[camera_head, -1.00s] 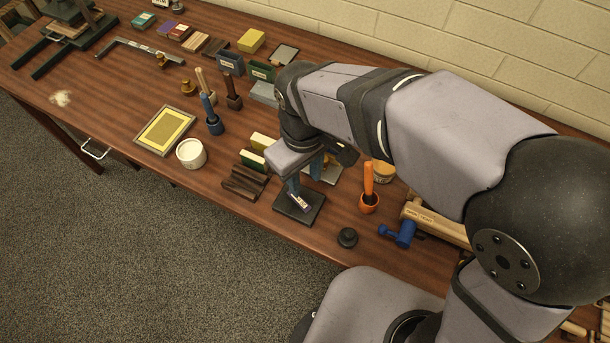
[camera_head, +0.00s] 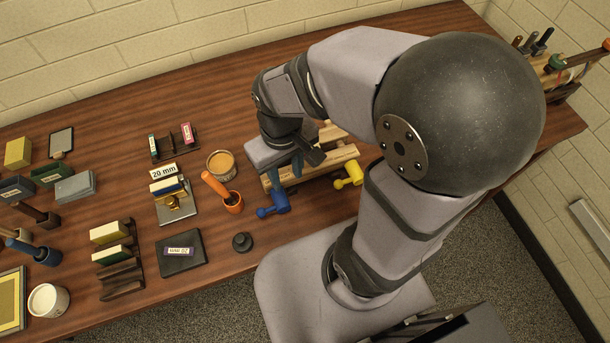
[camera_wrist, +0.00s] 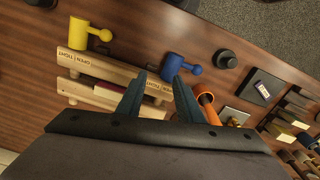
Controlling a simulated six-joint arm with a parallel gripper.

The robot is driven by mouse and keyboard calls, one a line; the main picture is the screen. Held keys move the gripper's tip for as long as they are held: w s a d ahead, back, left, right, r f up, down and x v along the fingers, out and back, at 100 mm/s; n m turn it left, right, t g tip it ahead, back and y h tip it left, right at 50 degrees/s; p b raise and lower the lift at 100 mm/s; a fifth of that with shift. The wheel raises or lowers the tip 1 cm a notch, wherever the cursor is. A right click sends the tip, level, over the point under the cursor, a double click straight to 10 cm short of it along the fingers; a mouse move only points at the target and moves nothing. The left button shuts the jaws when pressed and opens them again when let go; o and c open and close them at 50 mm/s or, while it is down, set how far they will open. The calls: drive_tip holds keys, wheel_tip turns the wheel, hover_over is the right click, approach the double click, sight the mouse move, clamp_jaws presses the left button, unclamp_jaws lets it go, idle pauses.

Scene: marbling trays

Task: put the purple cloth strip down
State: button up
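A small strip with purple ends and a pale lettered middle (camera_head: 180,251) lies flat on a black square pad (camera_head: 183,268) near the table's front edge. It also shows in the wrist view (camera_wrist: 262,90). It is the only purple piece I make out, and I cannot tell whether it is cloth. My gripper (camera_head: 284,174) is away to its right, above a wooden press. In the wrist view my gripper (camera_wrist: 159,76) has its two blue fingers apart, with nothing seen between them. The arm hides part of the press.
The wooden press (camera_wrist: 112,67) has a blue handle (camera_head: 274,205) and a yellow handle (camera_head: 349,175). The table's back left-middle is clear.

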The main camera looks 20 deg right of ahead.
drive_tip(key=d, duration=0.1)
drive_tip(key=s+d+m, duration=0.1)
drive_tip(key=d, duration=0.1)
drive_tip(key=s+d+f+m, duration=0.1)
drive_tip(key=shift+s+d, duration=0.15)
drive_tip(key=shift+d, duration=0.15)
